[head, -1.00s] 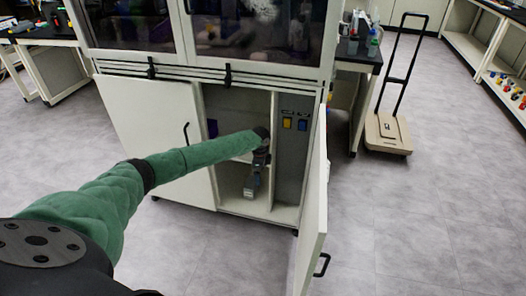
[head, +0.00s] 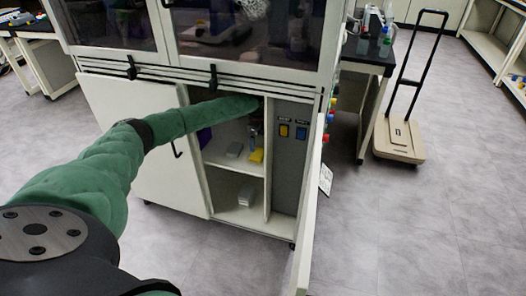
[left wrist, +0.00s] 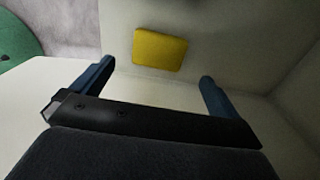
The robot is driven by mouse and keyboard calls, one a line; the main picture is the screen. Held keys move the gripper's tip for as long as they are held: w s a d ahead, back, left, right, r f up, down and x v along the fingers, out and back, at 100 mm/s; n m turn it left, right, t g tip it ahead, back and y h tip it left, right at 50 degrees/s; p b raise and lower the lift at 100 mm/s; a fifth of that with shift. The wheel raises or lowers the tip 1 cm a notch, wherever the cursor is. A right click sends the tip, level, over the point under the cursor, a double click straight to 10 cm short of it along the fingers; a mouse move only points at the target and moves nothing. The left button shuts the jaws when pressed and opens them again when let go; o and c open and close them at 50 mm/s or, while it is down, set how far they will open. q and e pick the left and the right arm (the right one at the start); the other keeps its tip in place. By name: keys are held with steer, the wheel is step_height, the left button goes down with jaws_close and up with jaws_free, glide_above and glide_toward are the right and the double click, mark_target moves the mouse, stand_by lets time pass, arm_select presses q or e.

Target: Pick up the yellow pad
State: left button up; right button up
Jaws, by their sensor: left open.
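The yellow pad (head: 257,156) lies on the upper shelf inside the open cabinet, near the divider on its right. In the left wrist view the pad (left wrist: 160,48) is a flat yellow square just beyond the fingertips, in the gap between them. My left gripper (left wrist: 157,70) is open and empty, its two blue fingers apart on either side of the pad, not touching it. In the head view the left gripper (head: 257,140) is small and partly hidden by the arm, above the pad. My right gripper is not in view.
The shelf (head: 225,161) also holds a grey block (head: 234,149). Another grey block (head: 247,194) stands on the cabinet floor. A panel with yellow and blue switches (head: 292,131) is right of the divider. The cabinet door (head: 310,215) stands open at right.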

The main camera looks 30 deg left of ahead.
mark_target(258, 153)
arm_select(q)
steer(key=shift+w+f, duration=0.1)
steer(key=shift+f, duration=0.2)
steer(key=shift+d+f, duration=0.1)
steer(key=shift+f, duration=3.4)
steer(key=c, duration=0.9)
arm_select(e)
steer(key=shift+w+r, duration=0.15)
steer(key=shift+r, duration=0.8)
